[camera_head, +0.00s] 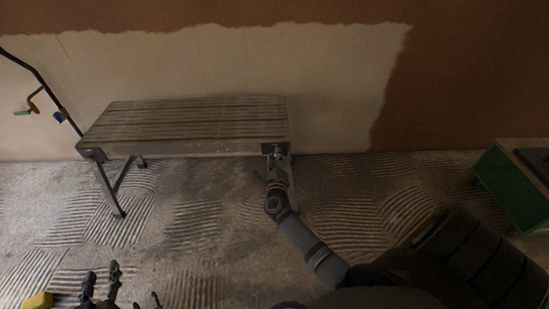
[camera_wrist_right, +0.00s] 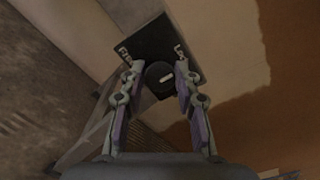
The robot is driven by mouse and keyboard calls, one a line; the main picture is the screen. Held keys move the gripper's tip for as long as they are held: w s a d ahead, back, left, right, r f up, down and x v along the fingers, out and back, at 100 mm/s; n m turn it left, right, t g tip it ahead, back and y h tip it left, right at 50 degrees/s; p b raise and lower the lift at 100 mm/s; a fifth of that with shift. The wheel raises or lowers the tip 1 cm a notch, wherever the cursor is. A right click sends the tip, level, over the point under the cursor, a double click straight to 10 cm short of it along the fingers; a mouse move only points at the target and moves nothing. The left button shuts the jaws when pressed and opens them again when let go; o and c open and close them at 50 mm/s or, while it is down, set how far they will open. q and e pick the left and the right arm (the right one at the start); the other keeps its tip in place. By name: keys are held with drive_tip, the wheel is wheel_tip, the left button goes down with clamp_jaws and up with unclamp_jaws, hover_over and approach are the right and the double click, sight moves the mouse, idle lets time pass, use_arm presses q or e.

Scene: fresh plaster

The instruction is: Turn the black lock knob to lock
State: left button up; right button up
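The black lock knob (camera_wrist_right: 159,74) is round with a pale bar-shaped mark on its face. In the right wrist view it sits in front of a black box (camera_wrist_right: 145,42), between the fingers of my right gripper (camera_wrist_right: 155,58). The fingers stand apart on either side of the knob; I cannot tell whether they touch it. In the head view my right gripper (camera_head: 276,160) is at the right end of a slatted bench (camera_head: 190,120) and hides the knob there. My left gripper (camera_head: 102,282) is at the lower left edge, its fingers apart and empty.
The bench stands against a partly plastered wall (camera_head: 330,75). A green box (camera_head: 500,190) is at the right. A bent black rail (camera_head: 40,80) is at the far left, and a yellow object (camera_head: 38,300) lies at the bottom left. The ridged floor between is clear.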

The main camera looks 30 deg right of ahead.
drive_tip(key=o, duration=0.4)
drive_tip(key=v, duration=1.2)
